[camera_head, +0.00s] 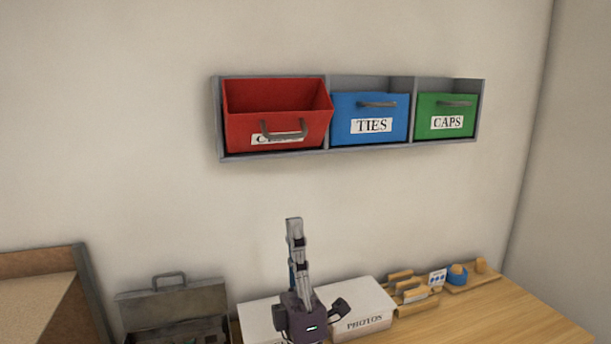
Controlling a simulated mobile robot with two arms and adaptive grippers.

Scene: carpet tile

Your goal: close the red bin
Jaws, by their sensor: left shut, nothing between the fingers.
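The red bin (276,135) is in the left compartment of the grey wall rack (220,140). It is tilted open toward me, and its inside shows. Its grey handle (285,133) is on the front and partly covers the label. My left gripper (294,222) points up from the bottom of the view, below the red bin and apart from it. Its fingers are together with nothing between them. My right gripper is not in view.
The blue TIES bin (370,108) and green CAPS bin (446,103) sit closed in the rack. Below are an open grey toolbox (175,306), a white PHOTOS box (362,292) and small wooden items (413,287) on a wooden table (490,316). The wall between rack and table is clear.

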